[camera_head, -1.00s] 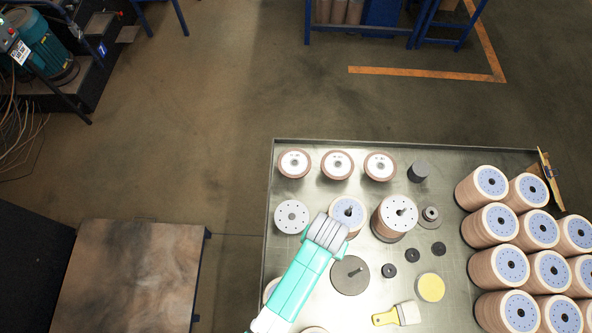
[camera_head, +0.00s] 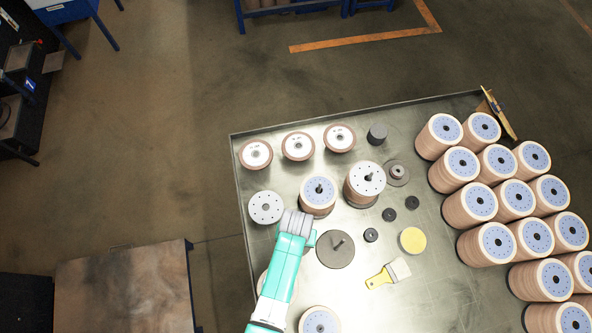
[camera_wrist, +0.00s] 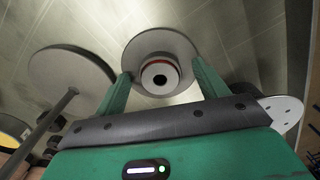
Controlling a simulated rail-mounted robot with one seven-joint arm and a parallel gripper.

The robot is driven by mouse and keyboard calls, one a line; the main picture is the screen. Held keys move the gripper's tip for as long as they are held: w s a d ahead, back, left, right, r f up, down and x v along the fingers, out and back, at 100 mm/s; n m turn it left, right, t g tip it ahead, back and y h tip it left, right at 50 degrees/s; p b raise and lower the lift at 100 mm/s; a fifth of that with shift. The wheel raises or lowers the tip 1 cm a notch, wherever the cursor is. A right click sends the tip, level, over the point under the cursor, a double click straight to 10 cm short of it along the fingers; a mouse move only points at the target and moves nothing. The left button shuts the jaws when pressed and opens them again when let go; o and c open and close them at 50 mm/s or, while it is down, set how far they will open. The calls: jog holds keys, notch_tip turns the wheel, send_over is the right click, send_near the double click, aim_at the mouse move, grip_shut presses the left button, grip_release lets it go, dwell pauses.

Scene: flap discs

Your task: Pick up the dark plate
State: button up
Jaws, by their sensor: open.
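A dark grey round plate with a thin upright rod (camera_head: 336,249) lies on the metal table, right of my gripper in the head view. In the wrist view this plate (camera_wrist: 70,80) is at the left. A flat grey disc with a raised hub (camera_wrist: 160,42) is ahead, its hub with a reddish ring and black hole showing between my fingers. My gripper (camera_wrist: 160,70) is open; I see no contact with the hub. In the head view my arm hides the fingertips and this disc. A smaller hubbed grey disc (camera_head: 397,172) lies farther back. Which is the named plate is unclear.
Stacks of discs with posts (camera_head: 318,190) (camera_head: 364,181) stand just behind. A white holed disc (camera_head: 265,207) is at left. A yellow disc (camera_head: 413,240), a brush (camera_head: 388,273) and small black discs (camera_head: 371,235) lie right. Many stacks (camera_head: 480,202) fill the right side.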

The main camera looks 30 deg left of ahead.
jog(key=c, duration=1.4)
jog(key=shift+o, duration=0.2)
jog(key=shift+r, duration=0.2)
